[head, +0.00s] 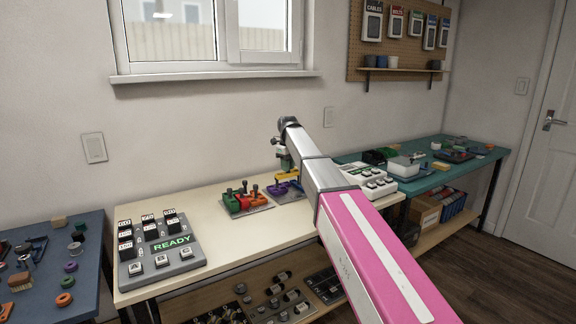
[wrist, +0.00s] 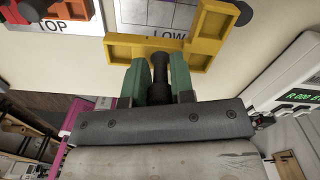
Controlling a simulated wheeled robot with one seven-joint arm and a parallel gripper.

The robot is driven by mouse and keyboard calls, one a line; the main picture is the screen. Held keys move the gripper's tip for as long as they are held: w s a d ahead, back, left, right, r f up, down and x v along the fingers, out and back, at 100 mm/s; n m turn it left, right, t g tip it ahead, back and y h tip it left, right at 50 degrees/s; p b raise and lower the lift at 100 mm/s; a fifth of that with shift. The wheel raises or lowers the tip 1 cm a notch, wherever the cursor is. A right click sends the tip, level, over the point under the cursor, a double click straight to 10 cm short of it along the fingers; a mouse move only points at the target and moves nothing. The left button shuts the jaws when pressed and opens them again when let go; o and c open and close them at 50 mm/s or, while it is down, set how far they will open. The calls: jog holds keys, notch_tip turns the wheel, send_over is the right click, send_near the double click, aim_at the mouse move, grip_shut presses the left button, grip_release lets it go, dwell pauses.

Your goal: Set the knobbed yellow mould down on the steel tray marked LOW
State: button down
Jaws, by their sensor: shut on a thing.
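My gripper is shut on that knob. In the head view the yellow mould (head: 290,172) hangs under my gripper (head: 284,163), at the back of the cream bench. The steel tray marked LOW (wrist: 130,27) shows at the top of the wrist view, its label partly covered by the mould. I cannot tell whether mould and tray touch.
A purple mould (head: 278,188) is near the yellow one. A white device (head: 372,181) stands to the right, and a READY panel (head: 190,258) at the left.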

jog(key=shift+f, duration=4.1)
jog(key=shift+f, duration=0.45)
jog(key=c, duration=0.9)
grip_release()
jog(key=shift+r, duration=0.1)
notch_tip(320, 180, up, 11)
jog(key=shift+f, duration=0.2)
